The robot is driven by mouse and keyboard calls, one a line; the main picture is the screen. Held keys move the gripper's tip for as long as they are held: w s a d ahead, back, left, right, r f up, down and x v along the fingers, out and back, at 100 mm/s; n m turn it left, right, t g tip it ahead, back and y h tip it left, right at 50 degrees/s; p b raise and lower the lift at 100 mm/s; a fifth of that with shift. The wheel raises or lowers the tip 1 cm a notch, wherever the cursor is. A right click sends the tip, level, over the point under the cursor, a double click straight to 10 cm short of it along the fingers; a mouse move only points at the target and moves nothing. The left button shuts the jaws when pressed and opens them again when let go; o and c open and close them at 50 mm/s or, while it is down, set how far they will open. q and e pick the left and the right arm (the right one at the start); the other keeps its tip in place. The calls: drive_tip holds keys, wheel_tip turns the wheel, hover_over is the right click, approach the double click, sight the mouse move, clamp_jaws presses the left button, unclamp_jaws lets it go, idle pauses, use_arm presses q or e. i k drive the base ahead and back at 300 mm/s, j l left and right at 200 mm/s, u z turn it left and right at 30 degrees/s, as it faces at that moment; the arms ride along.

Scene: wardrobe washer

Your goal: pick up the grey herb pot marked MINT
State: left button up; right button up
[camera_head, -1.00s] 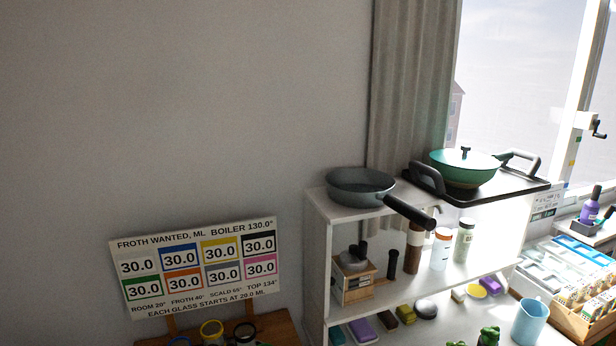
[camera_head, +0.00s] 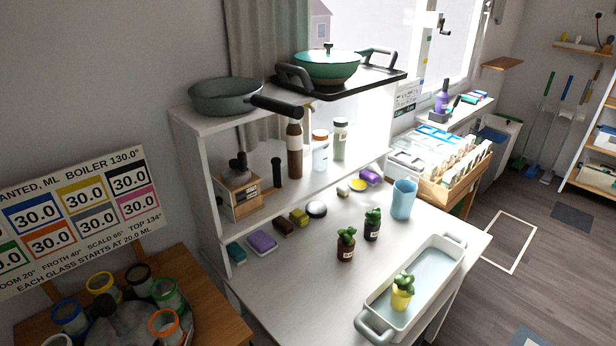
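Three small potted green plants show on the white table. A dark pot (camera_head: 371,229) with a small pale label stands behind a brown pot (camera_head: 345,249), also labelled. A yellow pot (camera_head: 401,297) stands inside a white tray with handles (camera_head: 378,291). The labels are too small to read, so I cannot tell which says MINT. No pot looks plainly grey; the dark one looks black or very dark grey. Neither of my grippers is in view.
A blue cup (camera_head: 403,200) stands behind the pots. Several blocks and a sponge-like purple item (camera_head: 261,243) line the shelf's foot. A shelf above holds bottles and a grey pan (camera_head: 225,97). The white table's (camera_head: 290,290) front left is clear.

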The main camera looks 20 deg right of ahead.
sight(372, 225)
drive_tip(key=l, duration=0.95)
drive_tip(key=i+l+u, duration=0.1)
drive_tip(key=l, duration=0.8)
